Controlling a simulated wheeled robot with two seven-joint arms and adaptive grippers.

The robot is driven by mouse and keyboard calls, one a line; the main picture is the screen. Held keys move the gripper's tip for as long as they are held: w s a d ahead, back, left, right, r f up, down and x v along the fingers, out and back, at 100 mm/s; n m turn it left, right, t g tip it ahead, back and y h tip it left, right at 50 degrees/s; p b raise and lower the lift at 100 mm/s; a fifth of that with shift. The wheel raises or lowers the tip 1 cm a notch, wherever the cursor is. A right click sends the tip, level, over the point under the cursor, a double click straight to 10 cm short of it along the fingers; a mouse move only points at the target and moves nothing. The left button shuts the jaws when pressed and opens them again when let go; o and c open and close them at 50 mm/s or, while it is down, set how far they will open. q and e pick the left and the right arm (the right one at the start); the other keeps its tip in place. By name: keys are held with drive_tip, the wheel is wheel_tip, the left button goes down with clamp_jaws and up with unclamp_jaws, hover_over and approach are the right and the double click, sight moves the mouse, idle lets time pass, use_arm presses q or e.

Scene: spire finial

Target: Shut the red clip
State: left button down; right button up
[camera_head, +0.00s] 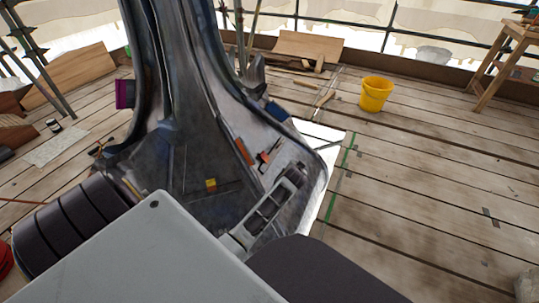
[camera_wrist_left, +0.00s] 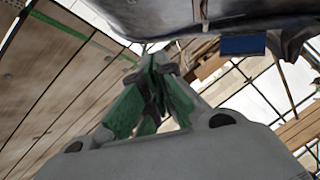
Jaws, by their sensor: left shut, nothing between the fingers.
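Two red-orange pieces show on the grey spire base (camera_head: 190,150) in the head view. One is a slim bar (camera_head: 244,151). The other is a small red piece with dark parts (camera_head: 267,154) to its right. I cannot tell which is the red clip or whether it is open. A gripper that appears to be my left (camera_head: 292,178) is just below and right of them, its fingertips hard to make out. In the left wrist view, the left gripper (camera_wrist_left: 157,82) has its green-padded fingers together and empty. The red clip does not show there. My right gripper is not in view.
A blue piece (camera_head: 277,112) is on the base's right side; it also shows in the left wrist view (camera_wrist_left: 243,45). A purple piece (camera_head: 125,93) is at left, a yellow one (camera_head: 210,185) in front. My pale arm link hides the foreground. A yellow bucket (camera_head: 375,93) stands on open planks.

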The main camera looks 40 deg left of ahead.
use_arm(q)
drive_tip(key=w+a+f+y, duration=0.1)
drive_tip(key=a+y, duration=0.2)
drive_tip(key=a, duration=0.2)
drive_tip(key=w+a+f+m+g+y, duration=0.1)
drive_tip(key=a+f+y, duration=0.1)
drive_tip(key=a, duration=0.4)
drive_tip(key=shift+a+f+y, duration=0.2)
drive_tip(key=shift+f+y, duration=0.1)
drive_tip(key=shift+y, duration=0.1)
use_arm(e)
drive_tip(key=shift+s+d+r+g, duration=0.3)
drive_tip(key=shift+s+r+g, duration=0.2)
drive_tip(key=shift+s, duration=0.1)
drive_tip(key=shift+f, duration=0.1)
